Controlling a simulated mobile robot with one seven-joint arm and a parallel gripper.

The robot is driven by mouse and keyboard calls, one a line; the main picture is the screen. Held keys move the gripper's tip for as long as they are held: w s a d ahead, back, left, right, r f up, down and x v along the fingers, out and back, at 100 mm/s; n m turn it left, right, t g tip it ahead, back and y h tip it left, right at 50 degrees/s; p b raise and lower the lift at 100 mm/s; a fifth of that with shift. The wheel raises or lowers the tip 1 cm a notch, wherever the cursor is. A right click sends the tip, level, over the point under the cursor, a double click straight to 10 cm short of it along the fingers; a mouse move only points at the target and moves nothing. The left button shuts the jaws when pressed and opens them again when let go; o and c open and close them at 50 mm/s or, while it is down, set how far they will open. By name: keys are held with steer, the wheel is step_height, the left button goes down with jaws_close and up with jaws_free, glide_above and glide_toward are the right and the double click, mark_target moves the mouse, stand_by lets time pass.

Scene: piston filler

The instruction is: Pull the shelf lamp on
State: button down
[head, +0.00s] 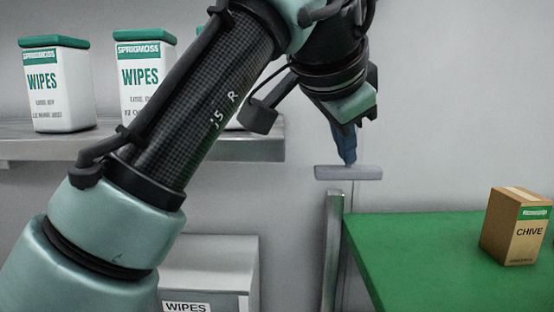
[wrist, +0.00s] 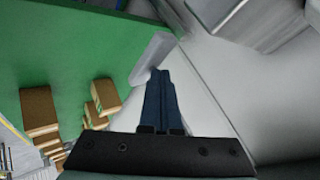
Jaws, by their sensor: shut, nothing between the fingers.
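My gripper (head: 349,162) points down with its blue fingers together and nothing between them. A pale grey bar (head: 348,173) lies level right at the fingertips in the head view; I cannot tell whether they touch it. In the wrist view the bar (wrist: 152,58) shows just beyond and left of the fingertips (wrist: 158,73). I cannot tell whether this bar is the shelf lamp or part of it. No glowing lamp or clear pull cord shows. My arm hides part of the shelf (head: 252,148).
White WIPES tubs (head: 58,85) with green lids stand on the shelf at left. A WIPES-labelled box (head: 212,268) sits below. A green table (head: 425,240) at right holds a CHIVE carton (head: 515,228); the wrist view shows several cartons (wrist: 40,108). A metal post (head: 333,245) stands beneath the bar.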

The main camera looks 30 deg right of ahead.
mark_target(344, 169)
steer(key=shift+f, duration=0.4)
steer(key=shift+r, duration=0.15)
steer(key=shift+r+p, duration=1.3)
steer(key=shift+r, duration=0.05)
step_height(344, 169, up, 6)
stand_by(0.3)
stand_by(0.4)
